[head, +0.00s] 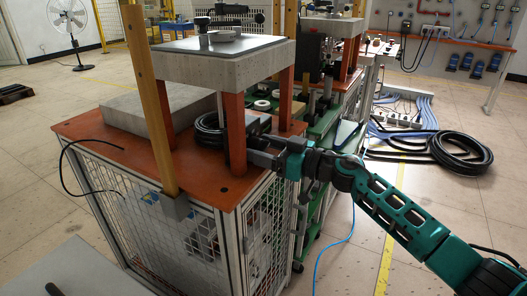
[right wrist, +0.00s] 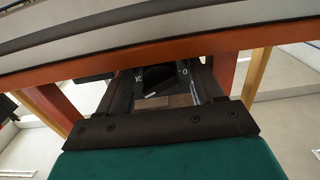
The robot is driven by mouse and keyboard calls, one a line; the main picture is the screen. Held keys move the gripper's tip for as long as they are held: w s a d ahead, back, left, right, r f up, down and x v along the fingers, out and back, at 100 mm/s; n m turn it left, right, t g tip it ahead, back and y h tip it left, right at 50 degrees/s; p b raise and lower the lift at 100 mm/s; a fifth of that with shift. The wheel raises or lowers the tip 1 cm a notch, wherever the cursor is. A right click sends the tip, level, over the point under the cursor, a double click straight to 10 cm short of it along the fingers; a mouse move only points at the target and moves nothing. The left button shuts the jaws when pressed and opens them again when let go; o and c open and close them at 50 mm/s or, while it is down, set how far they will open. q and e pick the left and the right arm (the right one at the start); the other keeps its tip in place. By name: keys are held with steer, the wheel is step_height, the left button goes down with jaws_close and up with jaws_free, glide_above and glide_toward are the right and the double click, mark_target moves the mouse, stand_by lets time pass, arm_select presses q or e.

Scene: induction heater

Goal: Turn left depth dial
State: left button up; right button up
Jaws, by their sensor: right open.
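My right gripper (head: 256,150) reaches in from the right in the head view. Its fingers are beside the front red post of the heater station, near the front edge of the orange table top (head: 90,127). In the right wrist view my right gripper (right wrist: 160,92) is open, with one dark finger on each side. Between and beyond the fingertips is a dark dial (right wrist: 155,80), with white marks like "10" and "0" beside it. I cannot tell whether the fingers touch it. The dial is not clear in the head view. My left gripper is not in view.
A grey slab (head: 215,67) on red posts stands above the work area. A wooden post (head: 150,95) rises at the table front. Black cable coils (head: 208,130) lie behind the posts. A black hose coil (head: 458,152) lies on the floor at right.

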steer(key=c, duration=1)
steer(key=shift+r+n+p, duration=0.15)
steer(key=shift+n+p, duration=0.65)
steer(key=shift+p, duration=0.05)
steer(key=shift+c, duration=0.2)
steer(key=shift+n+p, duration=0.5)
steer(key=shift+n, duration=0.5)
steer(key=shift+f+n, duration=0.2)
steer(key=shift+n, duration=0.2)
steer(key=o, duration=1)
steer(key=shift+o, duration=0.2)
